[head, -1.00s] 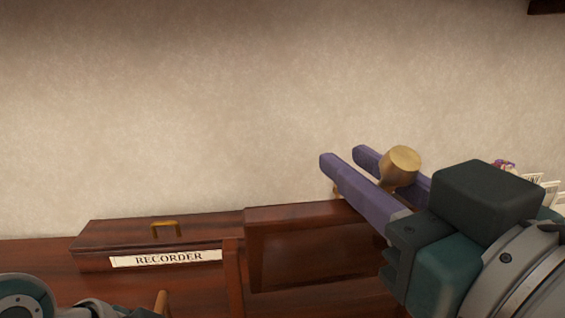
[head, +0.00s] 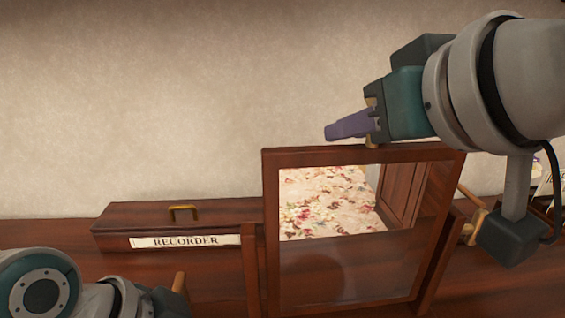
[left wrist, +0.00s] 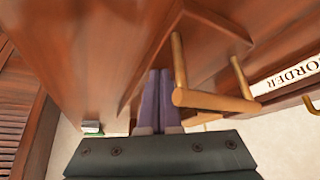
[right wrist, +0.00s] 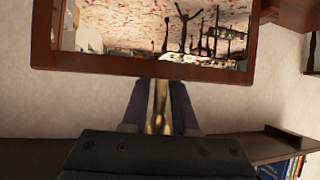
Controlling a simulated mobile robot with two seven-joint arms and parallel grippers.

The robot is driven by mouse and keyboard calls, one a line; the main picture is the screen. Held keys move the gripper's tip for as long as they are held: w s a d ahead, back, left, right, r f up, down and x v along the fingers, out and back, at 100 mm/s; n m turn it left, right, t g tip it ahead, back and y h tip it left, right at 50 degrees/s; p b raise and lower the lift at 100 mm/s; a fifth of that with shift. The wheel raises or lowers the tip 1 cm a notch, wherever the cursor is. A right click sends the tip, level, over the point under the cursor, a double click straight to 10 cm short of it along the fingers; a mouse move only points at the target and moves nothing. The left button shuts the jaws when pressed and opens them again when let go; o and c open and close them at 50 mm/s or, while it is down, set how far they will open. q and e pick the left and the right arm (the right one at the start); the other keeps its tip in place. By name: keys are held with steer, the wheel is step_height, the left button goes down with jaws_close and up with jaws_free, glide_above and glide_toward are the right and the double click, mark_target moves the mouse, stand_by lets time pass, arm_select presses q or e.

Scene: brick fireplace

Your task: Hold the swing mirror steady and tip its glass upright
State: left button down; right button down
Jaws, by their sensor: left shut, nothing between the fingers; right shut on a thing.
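The swing mirror's wooden frame (head: 270,215) stands nearly upright between its left post (head: 251,275) and right post (head: 437,262). Its glass (head: 340,265) faces me and reflects a floral surface. My right gripper (head: 347,126) is above the frame's top edge; in the right wrist view (right wrist: 160,95) its fingers are shut on a brass knob (right wrist: 159,110) at the frame's edge. My left gripper (left wrist: 158,98) has its purple fingers shut together and empty, beside a light wooden bar handle (left wrist: 210,101). Its fingertips are hidden in the head view.
A wooden box labelled RECORDER (head: 115,222) with a brass handle (head: 184,210) lies left of the mirror. A pale wall rises behind. Papers (head: 545,185) stand at the far right. Books (right wrist: 282,168) show on a shelf in the right wrist view.

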arm_select(q)
steer(key=shift+s+a+f, duration=0.1)
steer(key=shift+a+f, duration=0.05)
steer(key=shift+f, duration=0.15)
arm_select(e)
steer(key=c, duration=0.9)
jaws_free()
step_height(320, 180, up, 10)
arm_select(q)
step_height(320, 180, up, 7)
steer(key=p, duration=0.6)
steer(key=shift+f, duration=0.15)
arm_select(e)
step_height(320, 180, up, 6)
steer(key=shift+r, duration=0.1)
